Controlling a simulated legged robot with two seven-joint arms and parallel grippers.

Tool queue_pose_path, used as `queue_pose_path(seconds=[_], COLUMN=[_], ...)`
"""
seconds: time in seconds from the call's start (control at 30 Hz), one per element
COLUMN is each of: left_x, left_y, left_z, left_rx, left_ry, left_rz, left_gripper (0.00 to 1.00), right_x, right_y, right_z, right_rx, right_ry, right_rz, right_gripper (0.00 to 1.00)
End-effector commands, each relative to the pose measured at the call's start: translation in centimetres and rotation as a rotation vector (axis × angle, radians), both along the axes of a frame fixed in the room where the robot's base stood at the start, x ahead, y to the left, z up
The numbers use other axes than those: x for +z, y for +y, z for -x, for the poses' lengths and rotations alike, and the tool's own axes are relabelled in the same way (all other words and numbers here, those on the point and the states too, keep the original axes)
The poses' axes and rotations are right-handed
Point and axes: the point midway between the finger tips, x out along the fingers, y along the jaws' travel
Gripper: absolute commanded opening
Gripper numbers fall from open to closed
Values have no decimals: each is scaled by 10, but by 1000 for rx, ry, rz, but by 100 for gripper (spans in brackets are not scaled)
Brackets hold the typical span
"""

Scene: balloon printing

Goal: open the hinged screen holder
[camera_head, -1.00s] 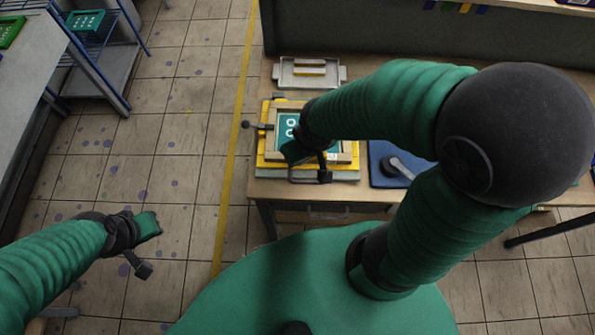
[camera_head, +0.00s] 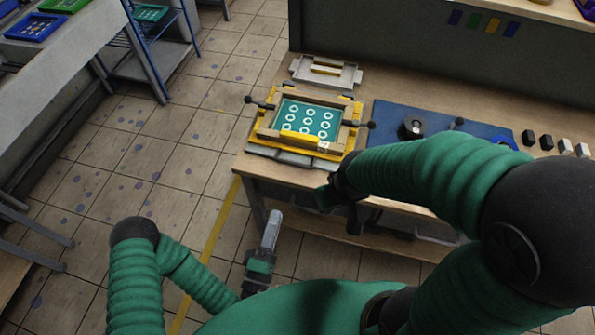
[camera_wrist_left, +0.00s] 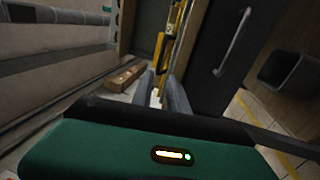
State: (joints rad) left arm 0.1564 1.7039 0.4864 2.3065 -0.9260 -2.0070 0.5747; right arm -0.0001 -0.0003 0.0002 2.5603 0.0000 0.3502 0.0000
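The hinged screen holder (camera_head: 262,133), a wooden frame on a yellow base with black knobs at its sides, sits at the table's left end. Its frame looks flat, around a teal screen (camera_head: 308,117) with white rings. My left gripper (camera_head: 273,226) is below and in front of the table's front edge, apart from the holder. In the left wrist view its two grey fingers (camera_wrist_left: 160,92) are spread with nothing gripped; a yellow part lies beyond them. My right gripper (camera_head: 335,203) is at the table's front edge, right of the holder; its fingers are too dark to read.
A grey tray (camera_head: 340,76) with a wooden-handled tool lies behind the holder. A blue mat (camera_head: 388,112) with a black device (camera_head: 411,128) lies to the right, with several small blocks farther right. Tiled floor is free left of the table; a blue rack (camera_head: 175,48) stands beyond.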

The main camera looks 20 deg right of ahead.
Motion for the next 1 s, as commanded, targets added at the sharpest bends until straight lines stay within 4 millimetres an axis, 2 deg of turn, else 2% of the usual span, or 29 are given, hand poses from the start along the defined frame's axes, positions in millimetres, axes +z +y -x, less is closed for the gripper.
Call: queue_pose_path(seconds=[0.2, 0.4, 0.6, 0.77, 1.0], left_x=[16, 25, 31, 33, 33], left_y=[-31, -58, -81, -89, -91], left_z=[-37, -81, -116, -128, -129], left_rx=[-9, -1, -2, -3, -3], left_ry=[-14, -9, -5, -3, -3], left_rz=[-8, -5, -6, -7, -7], left_gripper=[20, 20, 20, 20, 20], right_x=[12, 20, 24, 25, 25], right_y=[0, 0, 0, 0, 0], right_z=[0, 0, 0, 0, 0], right_rx=[0, 0, 0, 0, 0], right_ry=[-1, 0, 0, 0, 0], right_rz=[0, 0, 0, 0, 0], right_gripper=[0, 0, 0, 0, 0])
